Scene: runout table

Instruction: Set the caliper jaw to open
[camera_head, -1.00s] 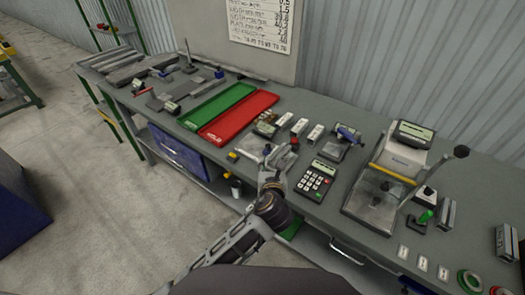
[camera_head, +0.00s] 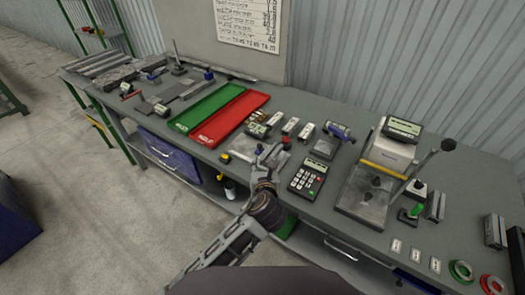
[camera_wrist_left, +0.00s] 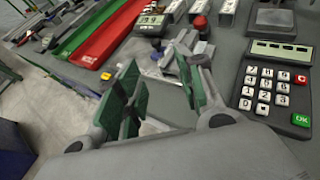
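My left gripper (camera_head: 266,162) is over the front edge of the bench, left of the keypad unit. In the left wrist view its two green-padded fingers (camera_wrist_left: 160,92) are apart, with nothing held between them. A grey metal piece (camera_wrist_left: 155,62) lies just beyond the fingertips, partly hidden by them. My right gripper is not in view.
The keypad unit (camera_head: 309,177) stands close on the gripper's right. Red (camera_head: 232,116) and green (camera_head: 205,106) trays lie to the left. Several small pale blocks lie behind. A press-like instrument with a lever (camera_head: 372,190) stands farther right. Bare bench (camera_head: 335,210) lies between.

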